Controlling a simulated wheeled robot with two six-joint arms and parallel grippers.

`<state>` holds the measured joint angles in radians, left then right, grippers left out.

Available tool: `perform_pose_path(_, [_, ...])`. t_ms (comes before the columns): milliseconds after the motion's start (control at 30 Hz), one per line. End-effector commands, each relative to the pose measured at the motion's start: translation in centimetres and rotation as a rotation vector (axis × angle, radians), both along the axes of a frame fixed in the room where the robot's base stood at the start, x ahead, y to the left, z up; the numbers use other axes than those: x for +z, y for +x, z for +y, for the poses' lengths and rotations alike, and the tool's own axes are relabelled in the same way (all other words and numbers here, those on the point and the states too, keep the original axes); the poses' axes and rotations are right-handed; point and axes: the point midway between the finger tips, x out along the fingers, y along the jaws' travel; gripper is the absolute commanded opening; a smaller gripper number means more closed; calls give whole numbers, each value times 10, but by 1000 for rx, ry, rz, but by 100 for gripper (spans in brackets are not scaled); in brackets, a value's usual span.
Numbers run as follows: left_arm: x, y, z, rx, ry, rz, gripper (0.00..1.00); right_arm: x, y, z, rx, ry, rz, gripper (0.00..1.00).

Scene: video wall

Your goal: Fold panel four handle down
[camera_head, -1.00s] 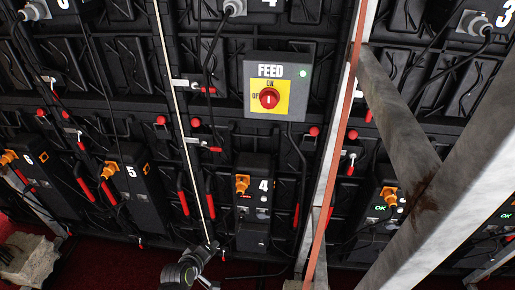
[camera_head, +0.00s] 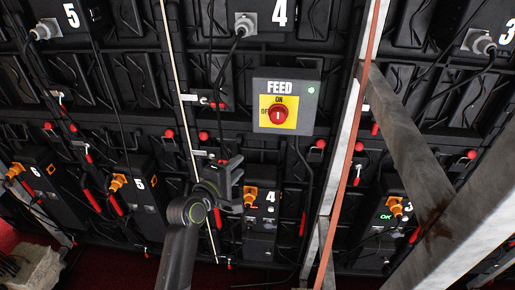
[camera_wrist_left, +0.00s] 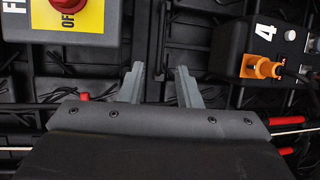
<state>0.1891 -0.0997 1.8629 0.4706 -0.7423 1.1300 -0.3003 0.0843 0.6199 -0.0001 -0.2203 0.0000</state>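Panel four shows its large white 4 (camera_head: 279,13) at the top of the head view. Its dark control box (camera_head: 262,222), with a white 4 and an orange plug (camera_head: 250,197), is low in the middle. It is also at the right of the left wrist view (camera_wrist_left: 232,50). A pale bracket with a red-ended handle (camera_head: 222,162) lies left of the box; which panel it belongs to I cannot tell. My left gripper (camera_head: 236,182) is in front of the box's left side, its arm hiding part of the area. The wrist view shows its fingers (camera_wrist_left: 160,72) apart and empty. My right gripper is out of view.
A grey FEED box (camera_head: 284,101) with a red knob on a yellow plate and a green light is above my gripper. Steel beams (camera_head: 410,155) and a red strip cross the right side. A thin pale rod and loose cables hang left of centre.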

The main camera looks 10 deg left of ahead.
Motion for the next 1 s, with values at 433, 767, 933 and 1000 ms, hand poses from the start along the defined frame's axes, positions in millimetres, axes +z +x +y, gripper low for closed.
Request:
perform_pose_path(433, [-11,62,-27,-1,1,1,31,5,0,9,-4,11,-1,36])
perform_pose_path(767, [-18,98,-41,0,1,0,31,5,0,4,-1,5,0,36])
perform_pose_path(933, [-20,107,-45,0,1,0,31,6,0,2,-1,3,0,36])
perform_pose_path(1000, [-20,109,-46,1,2,-1,31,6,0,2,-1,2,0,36])
